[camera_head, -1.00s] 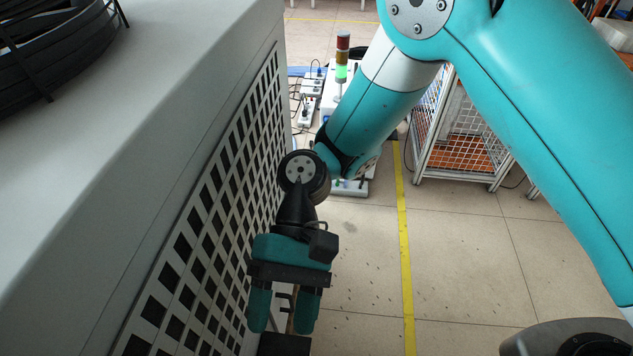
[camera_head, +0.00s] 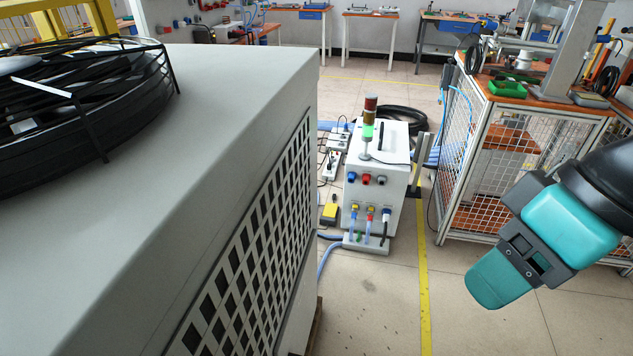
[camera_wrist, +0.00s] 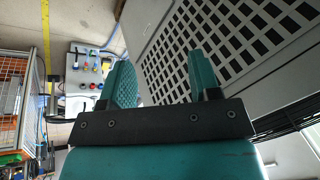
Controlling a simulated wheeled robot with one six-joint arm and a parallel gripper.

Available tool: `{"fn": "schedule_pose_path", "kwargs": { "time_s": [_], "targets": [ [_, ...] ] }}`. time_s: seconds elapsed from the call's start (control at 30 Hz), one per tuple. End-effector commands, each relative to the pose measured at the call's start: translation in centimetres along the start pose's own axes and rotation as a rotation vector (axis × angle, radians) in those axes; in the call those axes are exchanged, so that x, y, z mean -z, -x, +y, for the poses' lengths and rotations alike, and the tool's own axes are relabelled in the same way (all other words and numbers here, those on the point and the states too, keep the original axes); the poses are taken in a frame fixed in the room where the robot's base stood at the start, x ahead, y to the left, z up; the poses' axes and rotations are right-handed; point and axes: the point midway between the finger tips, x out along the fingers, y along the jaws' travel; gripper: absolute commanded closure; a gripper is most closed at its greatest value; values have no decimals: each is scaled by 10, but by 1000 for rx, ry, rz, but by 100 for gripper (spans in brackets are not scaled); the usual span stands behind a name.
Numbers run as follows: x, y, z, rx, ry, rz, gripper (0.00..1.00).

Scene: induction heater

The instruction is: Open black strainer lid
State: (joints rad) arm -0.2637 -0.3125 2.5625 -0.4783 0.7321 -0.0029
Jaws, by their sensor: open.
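The black strainer lid cannot be made out in either current view. My gripper (camera_head: 497,281) is at the right of the head view, over the floor and in front of the wire-mesh cart, well apart from the grey cabinet. One teal finger shows there; the other is hidden. In the wrist view both fingers of my gripper (camera_wrist: 158,68) stand apart with nothing between them.
The large grey cabinet (camera_head: 235,95) with a slotted side panel (camera_head: 250,265) and a black fan guard (camera_head: 90,90) fills the left. A white control box (camera_head: 385,165) stands behind. The wire-mesh cart (camera_head: 470,185) is right. Floor in front is clear.

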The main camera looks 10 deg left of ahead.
Motion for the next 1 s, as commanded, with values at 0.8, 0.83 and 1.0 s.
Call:
{"fn": "schedule_pose_path", "kwargs": {
  "time_s": [0.8,0.83,1.0],
  "targets": [
    [16,-316,-77,-162,290,-263,43],
    [10,-332,-81,-176,313,-268,43],
    [-17,-388,-92,-232,403,-274,43]
  ]
}}
